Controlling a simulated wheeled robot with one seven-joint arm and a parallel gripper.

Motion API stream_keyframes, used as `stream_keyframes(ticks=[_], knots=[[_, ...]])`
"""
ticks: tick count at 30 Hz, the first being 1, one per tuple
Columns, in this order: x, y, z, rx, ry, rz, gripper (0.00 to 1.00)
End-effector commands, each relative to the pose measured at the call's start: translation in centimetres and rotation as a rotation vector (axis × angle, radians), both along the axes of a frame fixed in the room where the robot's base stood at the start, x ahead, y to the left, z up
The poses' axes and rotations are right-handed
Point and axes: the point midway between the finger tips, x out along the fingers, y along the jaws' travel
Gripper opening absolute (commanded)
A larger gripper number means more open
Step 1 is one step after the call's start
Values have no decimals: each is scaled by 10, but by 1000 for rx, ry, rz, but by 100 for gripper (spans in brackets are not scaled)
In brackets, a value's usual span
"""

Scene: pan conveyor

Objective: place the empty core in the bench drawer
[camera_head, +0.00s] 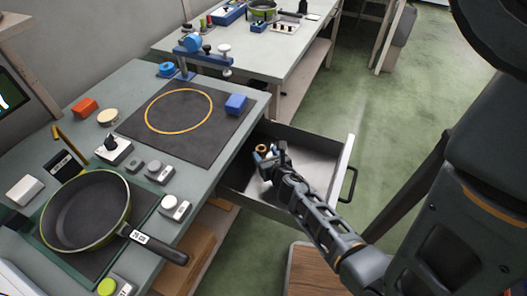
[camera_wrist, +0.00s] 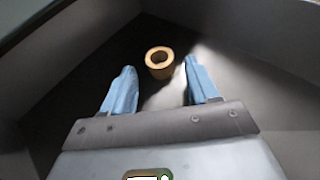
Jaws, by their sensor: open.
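The bench drawer (camera_head: 322,150) is pulled out from the bench's right side. My gripper (camera_head: 268,160) reaches down into it. The empty core, a tan ring-shaped piece with an open centre, shows in the wrist view (camera_wrist: 159,62). It stands on the drawer floor (camera_wrist: 100,65), just beyond the gap between my two blue fingertips. It also shows in the head view (camera_head: 261,149), beside the fingers. My gripper also shows in the wrist view (camera_wrist: 158,72). It is open, and the fingers look apart from the core.
A black pan (camera_head: 87,210) with a labelled handle lies at the bench's near left. A dark mat (camera_head: 180,125) with an orange ring fills the bench middle, with a blue block (camera_head: 236,104) at its right corner. The drawer walls stand close around my gripper.

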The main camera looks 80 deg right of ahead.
Motion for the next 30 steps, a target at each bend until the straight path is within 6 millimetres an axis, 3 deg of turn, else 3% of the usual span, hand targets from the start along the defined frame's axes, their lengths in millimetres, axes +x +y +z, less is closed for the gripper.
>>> stream_keyframes(ticks=[6,12,19,30], knots=[[-22,37,17,0,1,3,60],[-36,60,27,1,1,1,60],[-43,70,34,0,0,0,60],[-43,71,34,0,0,0,60]])
